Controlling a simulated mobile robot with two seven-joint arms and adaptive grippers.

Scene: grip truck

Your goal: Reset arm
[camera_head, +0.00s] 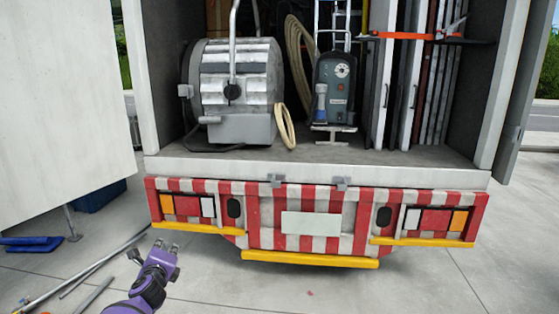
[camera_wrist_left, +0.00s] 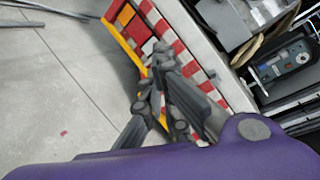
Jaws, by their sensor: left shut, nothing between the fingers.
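My left gripper (camera_head: 154,251) is at the lower left in the head view, on its purple arm. It is in the air in front of the truck's striped rear bumper, apart from it. In the left wrist view its dark fingers (camera_wrist_left: 155,80) are shut with nothing between them, and the bumper (camera_wrist_left: 190,68) shows behind them. My right gripper is in neither view.
The truck's open cargo bed (camera_head: 330,168) holds a large grey lamp (camera_head: 232,80), a dark equipment box (camera_head: 336,85) and upright panels (camera_head: 410,80). Metal poles (camera_head: 85,270) lie on the ground at left. A white panel (camera_head: 60,110) stands at far left. The ground at right is clear.

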